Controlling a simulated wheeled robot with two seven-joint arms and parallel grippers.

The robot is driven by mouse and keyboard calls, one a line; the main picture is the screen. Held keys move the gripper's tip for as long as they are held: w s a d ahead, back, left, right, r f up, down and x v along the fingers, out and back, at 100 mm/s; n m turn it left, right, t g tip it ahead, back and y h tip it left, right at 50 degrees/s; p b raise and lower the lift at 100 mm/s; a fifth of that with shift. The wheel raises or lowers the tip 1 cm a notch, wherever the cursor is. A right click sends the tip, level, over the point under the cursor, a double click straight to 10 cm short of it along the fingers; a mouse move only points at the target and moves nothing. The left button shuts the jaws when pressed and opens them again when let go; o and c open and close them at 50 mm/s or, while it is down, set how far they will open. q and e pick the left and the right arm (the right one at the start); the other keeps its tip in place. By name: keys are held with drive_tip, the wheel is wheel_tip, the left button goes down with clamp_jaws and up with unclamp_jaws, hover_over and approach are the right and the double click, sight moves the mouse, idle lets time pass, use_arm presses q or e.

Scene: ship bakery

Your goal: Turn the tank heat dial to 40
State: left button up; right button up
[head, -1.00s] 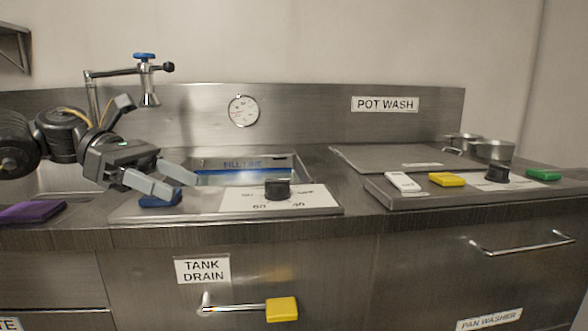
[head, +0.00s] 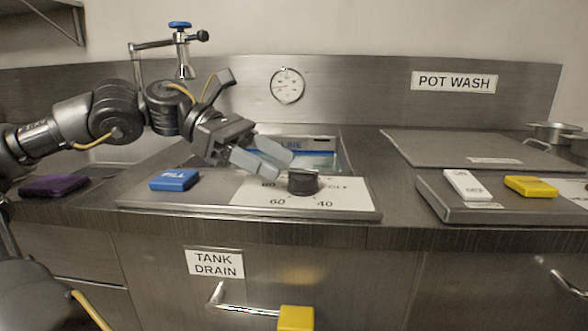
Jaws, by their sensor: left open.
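The tank heat dial is a black round knob (head: 303,182) on a white scale plate (head: 345,198) at the front of the counter. The plate shows 80, 60, 40 and OFF; I cannot tell where the knob points. My left gripper (head: 268,166) is open, its two grey fingers just left of the knob and above the plate. It looks apart from the knob. The fingers cover part of the plate's left side. My right gripper is not in view.
A blue FILL block (head: 174,180) sits left of the plate, a purple block (head: 55,186) farther left. The tank (head: 322,155) lies behind the dial. A tap (head: 183,58) stands behind my arm. A yellow drain handle (head: 296,318) is below. White (head: 467,185) and yellow (head: 531,187) blocks lie right.

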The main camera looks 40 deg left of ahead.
sight(293, 168)
use_arm(q)
drive_tip(key=shift+x, duration=2.1)
drive_tip(key=c, duration=1)
